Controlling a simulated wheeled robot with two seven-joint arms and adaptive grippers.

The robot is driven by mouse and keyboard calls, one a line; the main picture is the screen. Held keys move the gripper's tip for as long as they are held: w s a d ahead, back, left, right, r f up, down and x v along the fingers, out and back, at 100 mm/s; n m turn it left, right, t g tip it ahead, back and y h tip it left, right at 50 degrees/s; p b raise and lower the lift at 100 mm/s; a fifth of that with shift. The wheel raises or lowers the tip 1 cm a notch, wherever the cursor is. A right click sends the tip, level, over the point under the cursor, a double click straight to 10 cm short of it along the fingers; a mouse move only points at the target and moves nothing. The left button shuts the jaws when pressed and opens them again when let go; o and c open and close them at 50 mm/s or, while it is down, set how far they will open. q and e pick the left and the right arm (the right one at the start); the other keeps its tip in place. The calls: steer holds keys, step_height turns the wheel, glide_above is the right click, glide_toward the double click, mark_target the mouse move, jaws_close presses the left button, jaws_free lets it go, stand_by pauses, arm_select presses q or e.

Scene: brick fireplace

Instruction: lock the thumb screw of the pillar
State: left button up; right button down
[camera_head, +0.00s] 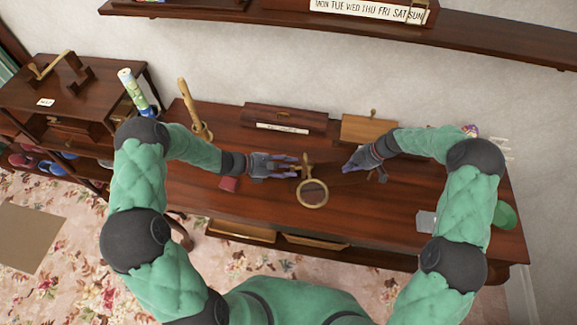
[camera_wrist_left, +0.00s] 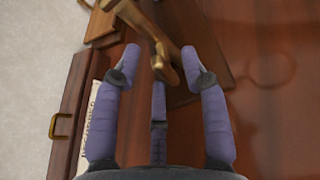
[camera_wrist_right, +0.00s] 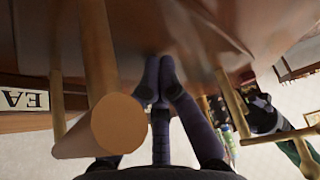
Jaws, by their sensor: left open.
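A light wooden stand (camera_head: 307,171) with a round ring (camera_head: 312,194) is at the middle of the table, on a dark base. I take it for the pillar. My left gripper (camera_head: 297,168) is open at its left side. In the left wrist view a brass-coloured piece with a rounded end (camera_wrist_left: 161,66) lies between the spread fingertips; I cannot tell if they touch it or if it is the thumb screw. My right gripper (camera_head: 346,167) is shut and empty to the right of the stand. In the right wrist view a thick wooden rod (camera_wrist_right: 104,85) passes close to it.
A long dark box (camera_head: 285,118) and a lighter wooden box (camera_head: 369,129) stand at the back. A small red item (camera_head: 229,184) lies left of my left gripper. A wooden upright (camera_head: 190,105) stands at the back left. The table front is mostly clear.

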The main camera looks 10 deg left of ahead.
arm_select(q)
steer(key=shift+d, duration=0.1)
arm_select(e)
steer(key=shift+s+f, duration=0.3)
steer(key=shift+f, duration=0.05)
arm_select(q)
jaws_close()
steer(key=shift+t, duration=0.3)
steer(key=shift+s+m+t, duration=0.25)
steer(key=shift+m+t, duration=0.35)
steer(key=shift+m, duration=0.6)
steer(key=m, duration=0.1)
steer(key=m+t, duration=0.2)
steer(key=shift+s+d+f, duration=0.15)
steer(key=shift+s, duration=0.1)
steer(key=m+t, duration=0.1)
steer(key=m, duration=0.2)
steer(key=shift+s+f+m+t, duration=0.15)
steer(key=shift+m+t, duration=0.25)
steer(key=shift+d+f+m+t+h, duration=0.15)
steer(key=shift+m+t+h, duration=0.4)
steer(key=shift+m, duration=1.05)
